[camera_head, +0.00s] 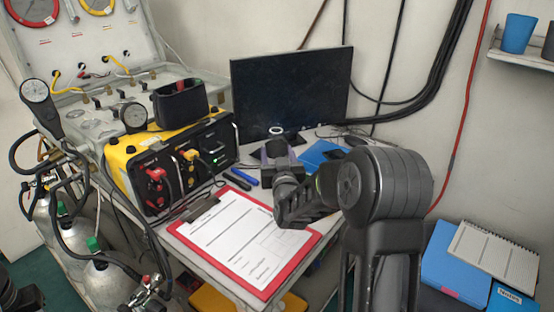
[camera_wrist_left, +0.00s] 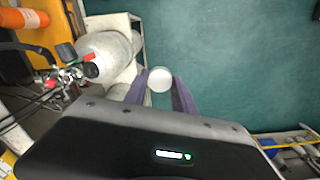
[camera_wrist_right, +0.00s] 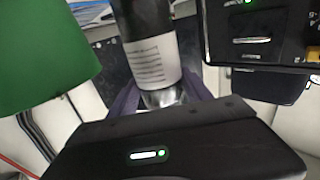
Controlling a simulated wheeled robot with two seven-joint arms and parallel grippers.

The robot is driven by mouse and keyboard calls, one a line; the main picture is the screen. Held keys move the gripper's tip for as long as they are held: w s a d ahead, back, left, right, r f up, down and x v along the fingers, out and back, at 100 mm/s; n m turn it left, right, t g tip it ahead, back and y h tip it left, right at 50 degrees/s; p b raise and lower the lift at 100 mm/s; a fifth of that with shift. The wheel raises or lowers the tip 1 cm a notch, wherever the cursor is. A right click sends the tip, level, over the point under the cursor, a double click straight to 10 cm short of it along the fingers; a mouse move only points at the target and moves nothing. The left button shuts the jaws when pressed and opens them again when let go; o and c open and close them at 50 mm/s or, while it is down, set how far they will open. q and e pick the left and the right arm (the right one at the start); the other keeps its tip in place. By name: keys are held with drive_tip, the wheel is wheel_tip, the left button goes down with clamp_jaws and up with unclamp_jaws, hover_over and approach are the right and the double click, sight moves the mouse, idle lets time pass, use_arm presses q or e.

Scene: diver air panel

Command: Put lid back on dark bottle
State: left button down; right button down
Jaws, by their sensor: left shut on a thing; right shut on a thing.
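My left gripper (camera_wrist_left: 160,88) is shut on a round white lid (camera_wrist_left: 160,78), held between its two purple fingers above the green floor. My right gripper (camera_wrist_right: 160,100) is shut on the dark bottle (camera_wrist_right: 146,22), which has a white label with printed lines and a shiny silvery end between the fingers. In the head view the right gripper (camera_head: 277,160) is over the back of the table, in front of the monitor. A pale ring (camera_head: 276,130) shows just above it; I cannot tell if it is the bottle's mouth. The lid is out of the head view.
A clipboard with a red edge (camera_head: 262,292) lies on the table. A yellow and black unit (camera_head: 122,178) stands to its left. The monitor (camera_head: 290,88) stands behind. Gas cylinders and hoses crowd the left. A large green object (camera_wrist_right: 45,50) is close beside the right gripper.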

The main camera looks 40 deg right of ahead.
sight(277, 130)
use_arm(q)
drive_tip(key=shift+f, duration=0.1)
use_arm(e)
drive_tip(key=shift+r, duration=3.7)
drive_tip(key=c, duration=1)
unclamp_jaws()
clamp_jaws()
